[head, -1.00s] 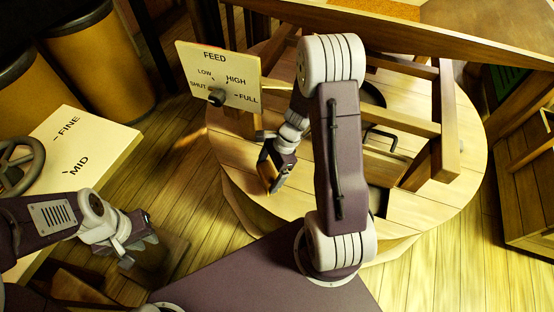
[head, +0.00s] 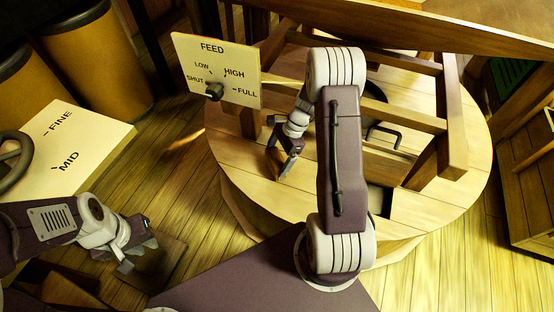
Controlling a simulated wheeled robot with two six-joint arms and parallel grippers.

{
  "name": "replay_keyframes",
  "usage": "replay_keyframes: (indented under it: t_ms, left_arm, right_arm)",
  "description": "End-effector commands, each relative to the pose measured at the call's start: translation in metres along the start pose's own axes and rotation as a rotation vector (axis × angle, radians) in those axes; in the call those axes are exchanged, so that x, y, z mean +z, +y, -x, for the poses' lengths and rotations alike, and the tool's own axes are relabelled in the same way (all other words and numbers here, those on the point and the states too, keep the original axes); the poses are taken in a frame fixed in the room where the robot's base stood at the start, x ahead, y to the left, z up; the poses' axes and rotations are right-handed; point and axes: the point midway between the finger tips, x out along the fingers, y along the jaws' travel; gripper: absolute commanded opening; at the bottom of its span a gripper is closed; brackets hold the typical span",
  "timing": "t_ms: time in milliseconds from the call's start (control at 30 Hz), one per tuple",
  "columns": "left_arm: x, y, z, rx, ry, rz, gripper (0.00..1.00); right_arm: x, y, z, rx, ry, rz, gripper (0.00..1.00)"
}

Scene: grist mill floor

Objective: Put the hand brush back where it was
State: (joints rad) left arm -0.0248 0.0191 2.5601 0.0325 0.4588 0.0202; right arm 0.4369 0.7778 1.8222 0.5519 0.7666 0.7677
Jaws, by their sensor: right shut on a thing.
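My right gripper (head: 286,165) is low over the left part of the round wooden mill top (head: 245,165), right of and below the FEED panel. It is shut on a small tan-brown thing (head: 288,166), probably the hand brush, which is mostly hidden by the fingers. I cannot tell whether that thing touches the wood. My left gripper (head: 138,256) is open and empty, low on the left above the floor. No empty brush holder or mark can be made out.
The FEED panel (head: 217,72) with its knob stands close left of my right gripper. Wooden beams (head: 400,113) and a dark handle (head: 383,133) lie to the right. A FINE/MID board (head: 68,150) is at left. The front left of the mill top is clear.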

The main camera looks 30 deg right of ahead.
Motion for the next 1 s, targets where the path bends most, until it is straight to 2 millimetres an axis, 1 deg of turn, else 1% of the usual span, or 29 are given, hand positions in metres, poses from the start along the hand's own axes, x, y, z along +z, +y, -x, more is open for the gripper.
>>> replay_keyframes:
  t_ms: [133, 167, 200, 433, 467, 600, 733, 867, 1000]
  left_arm:
    - [0.000, 0.000, -0.001, 0.000, 0.000, 0.000, 0.21]
    - [0.000, 0.000, 0.000, 0.000, 0.000, 0.000, 0.21]
    - [0.000, 0.000, 0.000, 0.000, 0.000, 0.000, 0.21]
    - [0.000, 0.000, 0.001, 0.000, 0.000, 0.000, 0.21]
    - [0.000, 0.000, 0.003, 0.000, 0.000, 0.000, 0.21]
    - [-0.002, 0.000, 0.020, 0.000, 0.000, 0.000, 0.21]
    - [-0.003, 0.001, 0.032, 0.000, 0.000, 0.000, 0.21]
    - [-0.004, 0.001, 0.037, 0.000, 0.000, 0.000, 0.21]
    - [-0.004, 0.001, 0.037, 0.000, 0.000, 0.000, 0.21]
  right_arm:
    - [-0.001, 0.000, -0.003, 0.001, 0.000, 0.000, 0.53]
    - [-0.001, 0.000, -0.002, 0.000, 0.000, 0.000, 0.96]
    - [-0.001, 0.000, -0.002, 0.000, 0.000, 0.000, 1.00]
    - [0.000, 0.000, 0.000, -0.001, 0.000, 0.001, 1.00]
    - [0.001, 0.000, 0.004, -0.001, 0.001, 0.001, 1.00]
    - [0.003, -0.001, 0.034, -0.003, 0.001, 0.000, 1.00]
    - [0.002, -0.001, 0.060, -0.003, 0.002, -0.001, 1.00]
    - [0.001, 0.000, 0.074, -0.002, 0.001, 0.000, 1.00]
    - [0.001, 0.000, 0.077, 0.000, 0.001, 0.002, 1.00]
